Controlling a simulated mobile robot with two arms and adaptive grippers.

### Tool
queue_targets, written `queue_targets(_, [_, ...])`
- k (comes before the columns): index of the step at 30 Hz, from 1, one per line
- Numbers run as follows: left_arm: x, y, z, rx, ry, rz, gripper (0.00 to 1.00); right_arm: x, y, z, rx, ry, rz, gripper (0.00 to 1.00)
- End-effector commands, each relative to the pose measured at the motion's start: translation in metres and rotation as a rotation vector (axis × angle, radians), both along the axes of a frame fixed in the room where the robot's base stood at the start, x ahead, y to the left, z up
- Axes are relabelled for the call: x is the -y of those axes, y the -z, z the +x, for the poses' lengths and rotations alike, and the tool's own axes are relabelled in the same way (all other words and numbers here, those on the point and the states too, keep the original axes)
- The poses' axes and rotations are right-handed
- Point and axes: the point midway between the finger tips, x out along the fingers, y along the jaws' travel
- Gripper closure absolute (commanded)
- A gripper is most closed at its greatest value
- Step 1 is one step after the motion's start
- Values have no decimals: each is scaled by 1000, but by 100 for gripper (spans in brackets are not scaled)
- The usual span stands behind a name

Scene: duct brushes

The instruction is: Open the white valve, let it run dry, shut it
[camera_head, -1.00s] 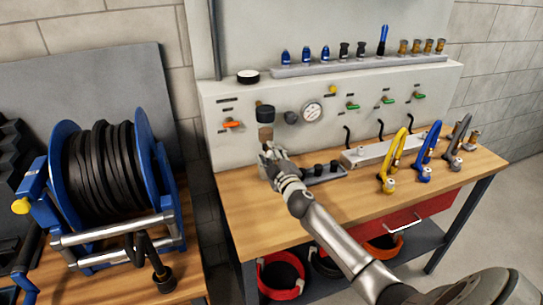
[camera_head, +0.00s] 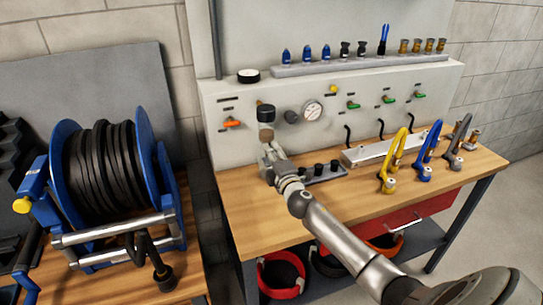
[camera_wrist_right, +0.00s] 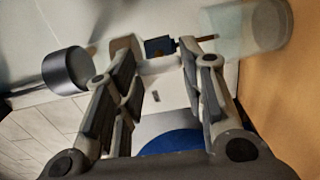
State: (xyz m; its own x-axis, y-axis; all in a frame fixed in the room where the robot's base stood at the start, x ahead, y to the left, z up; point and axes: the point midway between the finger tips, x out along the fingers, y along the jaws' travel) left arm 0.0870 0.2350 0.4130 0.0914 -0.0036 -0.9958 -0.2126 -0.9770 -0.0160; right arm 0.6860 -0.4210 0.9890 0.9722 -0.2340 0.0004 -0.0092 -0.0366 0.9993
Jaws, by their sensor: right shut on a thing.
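In the right wrist view the bowl (camera_wrist_right: 255,28) shows translucent at the upper right. My right gripper (camera_head: 270,158) is directly below the bowl. In its wrist view the fingers (camera_wrist_right: 158,48) stand with a gap between them, closed on a small part under the bowl. That part is mostly hidden, so I cannot confirm its white colour or its position. My left gripper is not in view.
An orange lever (camera_head: 232,123), a round gauge (camera_head: 312,110) and green levers (camera_head: 353,104) are on the panel. A dark-fitting rack (camera_head: 325,170) stands right of my gripper. Yellow (camera_head: 389,182), blue (camera_head: 426,170) and grey tools stand further right. A blue hose reel (camera_head: 110,180) is left.

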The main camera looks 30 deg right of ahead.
Motion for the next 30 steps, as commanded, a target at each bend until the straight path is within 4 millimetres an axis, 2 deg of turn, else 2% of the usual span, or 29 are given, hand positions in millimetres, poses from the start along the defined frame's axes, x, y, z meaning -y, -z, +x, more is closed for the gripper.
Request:
queue_targets(11, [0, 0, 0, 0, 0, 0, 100, -1, 1, 0, -3, -1, -2, 87])
queue_targets(12, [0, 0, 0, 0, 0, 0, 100, -1, 1, 0, -3, -1, -2, 59])
queue_targets(16, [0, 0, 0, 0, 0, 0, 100, -1, 1, 0, -3, -1, -2, 42])
queue_targets(26, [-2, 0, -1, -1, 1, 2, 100, 0, 1, -1, -2, 0, -3, 41])
queue_targets(30, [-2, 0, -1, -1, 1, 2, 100, -2, 1, -8, -2, -1, -3, 41])
